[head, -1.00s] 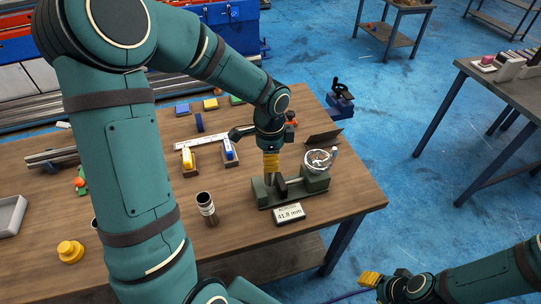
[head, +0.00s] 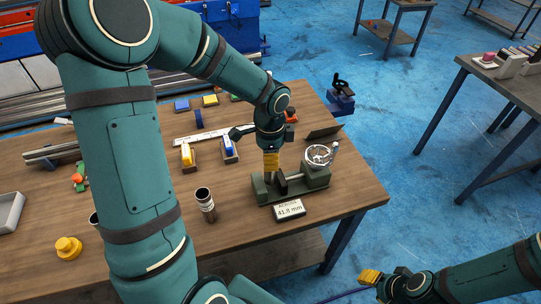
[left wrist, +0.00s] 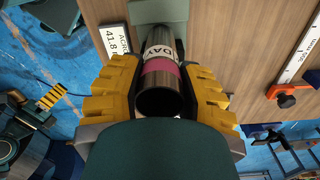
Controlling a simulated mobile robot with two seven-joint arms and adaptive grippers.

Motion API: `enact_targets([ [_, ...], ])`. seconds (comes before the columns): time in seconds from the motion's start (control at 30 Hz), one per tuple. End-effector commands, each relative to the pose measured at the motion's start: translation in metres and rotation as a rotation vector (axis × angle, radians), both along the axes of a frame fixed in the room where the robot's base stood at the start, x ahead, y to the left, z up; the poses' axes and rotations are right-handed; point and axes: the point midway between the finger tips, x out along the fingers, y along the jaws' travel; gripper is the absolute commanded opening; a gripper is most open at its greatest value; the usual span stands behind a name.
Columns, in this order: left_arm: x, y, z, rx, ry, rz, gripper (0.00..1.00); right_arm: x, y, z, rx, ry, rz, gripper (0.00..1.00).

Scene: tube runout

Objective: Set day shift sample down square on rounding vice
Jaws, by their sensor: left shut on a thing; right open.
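The day shift sample (left wrist: 160,65) is a dark metal tube with a white label reading "DAY" and a magenta band. My left gripper (left wrist: 158,90) is shut on it, yellow fingers on both sides. The vice has a chrome handwheel (head: 319,154). My right gripper (head: 370,277) is open and empty, off the table at lower right.
A display (head: 289,209) before the vice reads 41.8 mm. Another dark tube (head: 205,203) stands to its left. Yellow (head: 187,155) and blue (head: 229,149) labelled pieces sit in holders behind. A yellow knob-like piece (head: 68,248) stands at front left. The table front is mostly clear.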

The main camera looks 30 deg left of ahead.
Motion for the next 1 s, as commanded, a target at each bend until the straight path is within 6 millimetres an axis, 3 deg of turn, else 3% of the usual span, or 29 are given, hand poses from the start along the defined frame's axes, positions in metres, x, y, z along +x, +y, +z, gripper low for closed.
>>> enact_targets([
  [1.0,0.000,0.000,-0.045,0.001,-0.001,-0.001,0.00,0.000,0.000,-0.034,0.000,0.000,0.000,0.47],
])
